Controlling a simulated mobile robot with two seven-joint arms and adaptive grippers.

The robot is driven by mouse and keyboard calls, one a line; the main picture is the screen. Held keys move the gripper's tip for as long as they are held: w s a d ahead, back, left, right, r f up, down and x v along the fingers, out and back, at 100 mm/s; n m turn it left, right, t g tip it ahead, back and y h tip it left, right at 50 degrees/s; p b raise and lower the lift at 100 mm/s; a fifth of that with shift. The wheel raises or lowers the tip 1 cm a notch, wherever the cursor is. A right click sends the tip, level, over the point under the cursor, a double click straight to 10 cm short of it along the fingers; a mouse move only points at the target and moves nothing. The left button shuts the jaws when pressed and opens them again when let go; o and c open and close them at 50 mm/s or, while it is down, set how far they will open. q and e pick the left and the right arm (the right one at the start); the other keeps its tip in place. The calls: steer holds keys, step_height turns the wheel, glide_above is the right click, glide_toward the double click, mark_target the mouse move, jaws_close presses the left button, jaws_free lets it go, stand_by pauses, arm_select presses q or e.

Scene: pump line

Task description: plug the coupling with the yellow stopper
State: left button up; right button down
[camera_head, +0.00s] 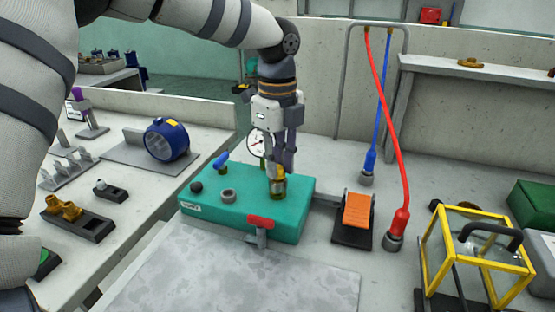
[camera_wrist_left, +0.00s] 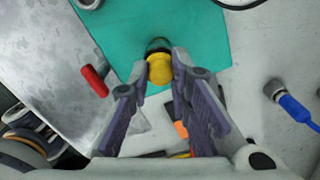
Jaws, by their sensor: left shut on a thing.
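The yellow stopper (camera_head: 278,182) is between the fingertips of my left gripper (camera_head: 280,165), which points down over the green pump block (camera_head: 297,222). In the left wrist view the stopper (camera_wrist_left: 159,70) shows between the two fingertips (camera_wrist_left: 163,62) of my left gripper, which is shut on it. A dark round coupling (camera_wrist_left: 157,45) shows right behind the stopper, against the green top. The stopper stands about upright at the coupling. I cannot tell how deep it sits. My right gripper is not in view.
The block also carries a red-handled valve (camera_head: 261,222), a blue lever (camera_head: 221,160), a grey ring fitting (camera_head: 229,195) and a pressure gauge (camera_head: 256,142). An orange pedal (camera_head: 357,210), red hose (camera_head: 401,220) and yellow-framed case (camera_head: 475,250) stand right. The grey mat (camera_head: 235,280) in front is bare.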

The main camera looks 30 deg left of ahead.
arm_select(q)
steer(key=shift+f, duration=0.35)
stand_by(0.5)
steer(key=o, duration=1.2)
steer(key=shift+r+p, duration=0.4)
steer(key=shift+r, duration=3.1)
